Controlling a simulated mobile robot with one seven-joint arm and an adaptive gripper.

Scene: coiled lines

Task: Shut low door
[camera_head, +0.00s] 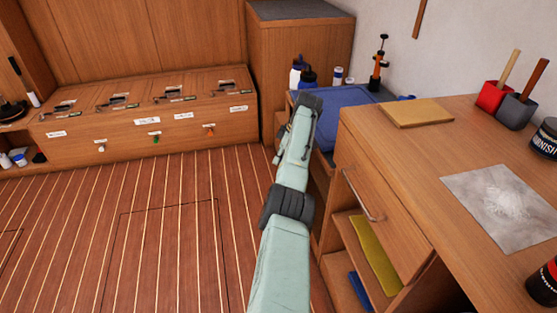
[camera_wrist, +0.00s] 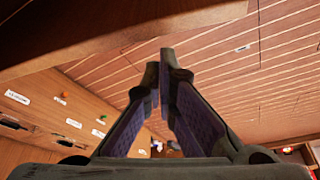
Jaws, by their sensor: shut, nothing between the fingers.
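A wooden panel with a metal bar handle (camera_head: 364,196) is on the front of the right-hand cabinet (camera_head: 343,128). Below the panel is an open compartment with a shelf holding yellow and blue cloths. I cannot tell whether this panel is the low door or a drawer front, or how far any door stands open. My gripper (camera_wrist: 165,54) is shut and empty in the wrist view, its fingertips meeting. A wooden surface (camera_wrist: 130,25) is close at the upper left there; contact cannot be told.
A long wooden locker bench (camera_head: 75,139) with labels and coloured knobs stands at the back. A blue lid (camera_head: 343,113) and bottles (camera_head: 307,76) are beyond my arm. Red (camera_head: 491,96) and grey (camera_head: 514,111) pots stand on the worktop. The striped floor (camera_head: 150,230) is clear at left.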

